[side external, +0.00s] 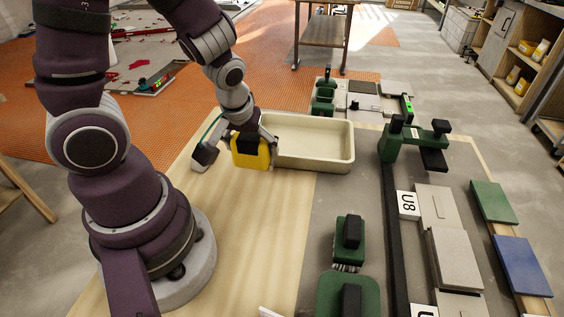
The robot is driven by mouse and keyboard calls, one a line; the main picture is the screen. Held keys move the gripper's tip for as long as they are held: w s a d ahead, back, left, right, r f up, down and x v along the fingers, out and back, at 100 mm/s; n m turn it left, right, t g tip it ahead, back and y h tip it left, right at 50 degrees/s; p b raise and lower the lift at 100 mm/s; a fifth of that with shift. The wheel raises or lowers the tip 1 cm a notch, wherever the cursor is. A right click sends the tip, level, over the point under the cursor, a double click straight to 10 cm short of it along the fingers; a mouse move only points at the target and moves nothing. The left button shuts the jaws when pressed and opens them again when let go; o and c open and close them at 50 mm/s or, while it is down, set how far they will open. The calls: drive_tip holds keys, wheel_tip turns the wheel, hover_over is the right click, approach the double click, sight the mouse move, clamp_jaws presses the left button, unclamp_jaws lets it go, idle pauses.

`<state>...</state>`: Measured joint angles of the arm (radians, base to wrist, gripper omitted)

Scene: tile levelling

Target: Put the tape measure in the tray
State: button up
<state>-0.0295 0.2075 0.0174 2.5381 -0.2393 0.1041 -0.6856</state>
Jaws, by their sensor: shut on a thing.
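The tape measure (251,157) is yellow with a black upper part. My gripper (244,150) is shut on it, at the left end of the tray. The tray (351,155) is cream coloured, rectangular and open on top, and its visible floor is empty. The tape measure overlaps the tray's left end in the picture. I cannot tell whether it touches the tray wall or how high it is above the board. Part of the tape measure and the tray's left end are hidden behind the gripper.
Green clamp-like tools (348,243) stand at the front centre, and another green tool (412,146) stands right of the tray. Grey tiles (455,258), a green tile (493,202) and a blue tile (522,265) lie at the right. The wooden board (262,225) in front of the tray is clear.

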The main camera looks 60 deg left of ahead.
drive_tip(key=w+a, duration=0.1)
drive_tip(key=w, duration=0.3)
drive_tip(key=w+a+f, duration=0.1)
drive_tip(key=w+a, duration=0.1)
drive_tip(key=w, duration=0.3)
drive_tip(key=w+a, duration=0.1)
drive_tip(key=w, duration=0.4)
drive_tip(key=shift+w+a+f, duration=0.25)
drive_tip(key=shift+f, duration=0.05)
drive_tip(key=shift+w+f, duration=0.15)
drive_tip(key=shift+f, duration=1.6)
drive_tip(key=shift+f, duration=0.15)
drive_tip(key=o, duration=1.2)
drive_tip(key=shift+o, duration=0.2)
